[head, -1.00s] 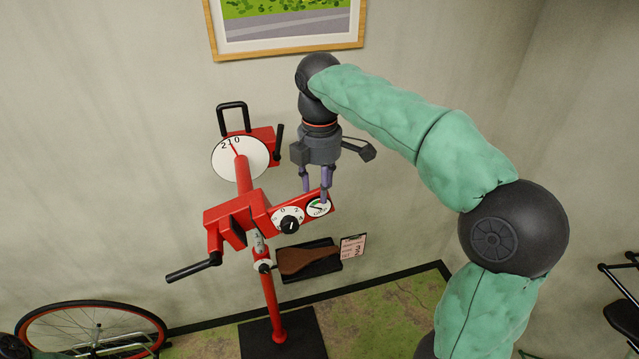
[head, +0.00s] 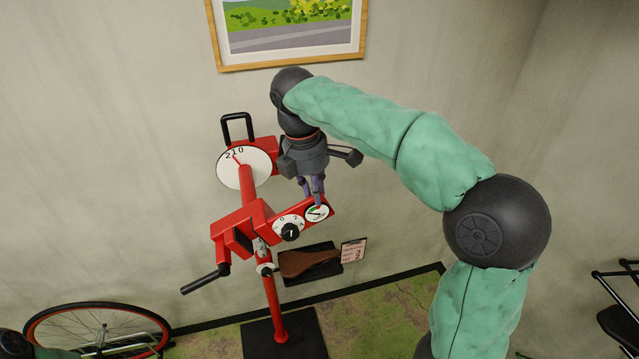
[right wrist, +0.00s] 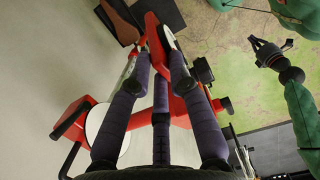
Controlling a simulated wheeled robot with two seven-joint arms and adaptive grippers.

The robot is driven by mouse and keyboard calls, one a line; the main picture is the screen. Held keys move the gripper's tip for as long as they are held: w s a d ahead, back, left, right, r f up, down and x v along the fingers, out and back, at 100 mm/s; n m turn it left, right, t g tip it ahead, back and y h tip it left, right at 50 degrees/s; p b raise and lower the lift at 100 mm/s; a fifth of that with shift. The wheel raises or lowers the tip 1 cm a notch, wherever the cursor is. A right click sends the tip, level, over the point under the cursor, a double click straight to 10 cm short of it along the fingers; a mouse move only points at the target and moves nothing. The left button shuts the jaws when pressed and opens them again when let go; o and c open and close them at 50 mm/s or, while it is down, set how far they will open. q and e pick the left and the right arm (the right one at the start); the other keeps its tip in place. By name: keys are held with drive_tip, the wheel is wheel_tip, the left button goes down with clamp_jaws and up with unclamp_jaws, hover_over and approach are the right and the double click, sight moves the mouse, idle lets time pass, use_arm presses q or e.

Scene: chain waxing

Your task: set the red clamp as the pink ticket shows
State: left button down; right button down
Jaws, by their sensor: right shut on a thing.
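The red clamp (head: 240,226) is on top of a red stand post (head: 273,305), with a black crank handle (head: 206,279) at its left. Its right plate bears a white numbered dial with a black knob (head: 290,231) and a small gauge (head: 317,212) with a green zone. My right gripper (head: 315,199) comes from above and is shut on the red plate at the gauge end. In the right wrist view its fingers straddle the red plate (right wrist: 155,45). The pink ticket (head: 353,252) hangs right of the clamp; its large digit looks like 3 but is small.
A large white dial (head: 232,172) with a red pointer stands behind the clamp. A brown saddle (head: 306,262) lies on a black shelf below the plate. A bicycle wheel (head: 98,330) is at lower left. A framed picture (head: 290,30) hangs above. Wall space at right is clear.

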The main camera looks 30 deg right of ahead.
drive_tip(key=shift+w+a+r+h+p, duration=0.15)
drive_tip(key=shift+a+r+h+p, duration=0.4)
drive_tip(key=shift+p, duration=0.35)
drive_tip(key=shift+w+a+r+h+p, duration=0.15)
drive_tip(key=shift+a+r+h+p, duration=0.15)
drive_tip(key=shift+r+p, duration=0.45)
drive_tip(key=shift+f, duration=0.15)
drive_tip(key=c, duration=1.1)
unclamp_jaws()
drive_tip(key=shift+a, duration=0.1)
drive_tip(key=shift+c, duration=0.2)
drive_tip(key=v, duration=1.2)
drive_tip(key=shift+w+f, duration=0.1)
drive_tip(key=shift+w, duration=0.05)
